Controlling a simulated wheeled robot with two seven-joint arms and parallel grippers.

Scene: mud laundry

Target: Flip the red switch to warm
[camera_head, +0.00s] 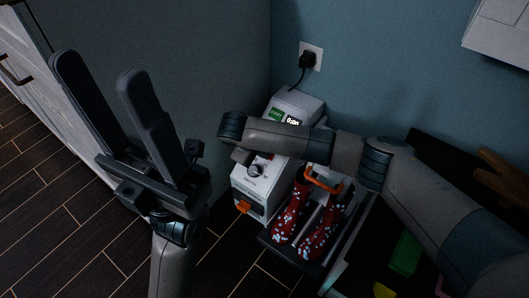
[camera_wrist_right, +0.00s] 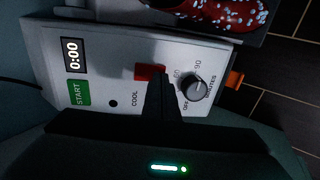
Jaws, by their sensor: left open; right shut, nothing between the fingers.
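The red switch (camera_wrist_right: 147,72) shows in the right wrist view on the white panel of a boot dryer (camera_wrist_right: 110,45), with the label COOL beside it. No WARM label can be read. My right gripper (camera_wrist_right: 162,78) is shut and empty, its dark fingertips right at the switch's edge and overlapping it in the picture. I cannot tell whether they touch. My left gripper (camera_head: 98,78) is open and empty, raised at the left, away from the dryer.
A round timer knob (camera_wrist_right: 194,87) sits beside the fingers. A green START button (camera_wrist_right: 80,94) and a display (camera_wrist_right: 72,57) reading 0:00 are on the same panel. Red spotted boots (camera_head: 290,212) stand against the dryer. A plug (camera_head: 307,60) is in the wall outlet.

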